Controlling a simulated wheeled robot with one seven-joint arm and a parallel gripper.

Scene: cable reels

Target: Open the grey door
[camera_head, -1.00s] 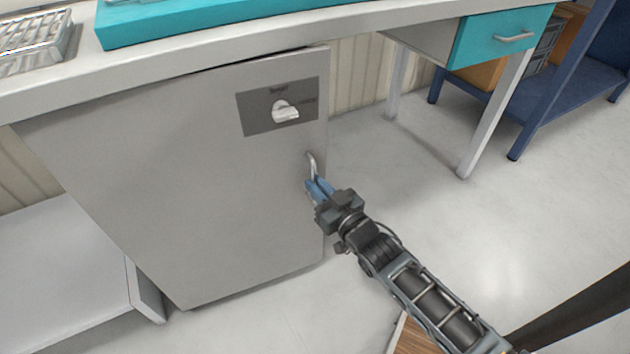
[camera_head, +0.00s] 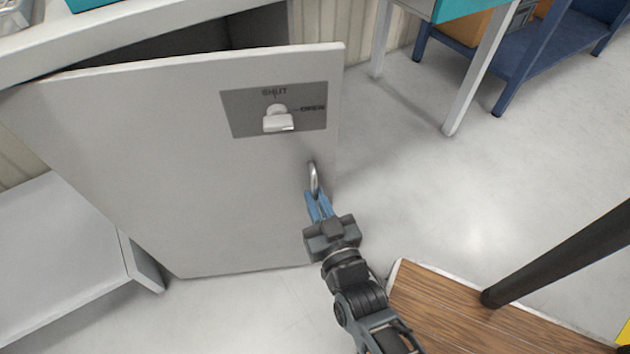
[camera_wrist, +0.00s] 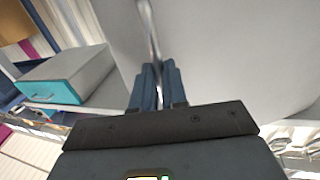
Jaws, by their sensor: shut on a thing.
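The grey door (camera_head: 180,180) stands partly open in the head view, swung out from the cabinet under the bench. A dark gap shows above its top edge. A plate (camera_head: 245,112) on it reads SHUT and OPEN and carries a pale knob (camera_head: 278,119). The metal handle (camera_head: 314,178) sits near the door's right edge. My gripper (camera_head: 318,205) is shut on the handle with its blue fingers. In the wrist view, the handle (camera_wrist: 151,30) runs down between the fingers (camera_wrist: 158,86), and the pale door (camera_wrist: 235,55) fills the right side.
A wooden-topped piece (camera_head: 470,312) and a dark post (camera_head: 560,255) stand at the lower right, near my arm. A white low shelf (camera_head: 60,255) is at the left. A blue rack (camera_head: 520,60) stands at the back right. The floor (camera_head: 480,190) right of the door is clear.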

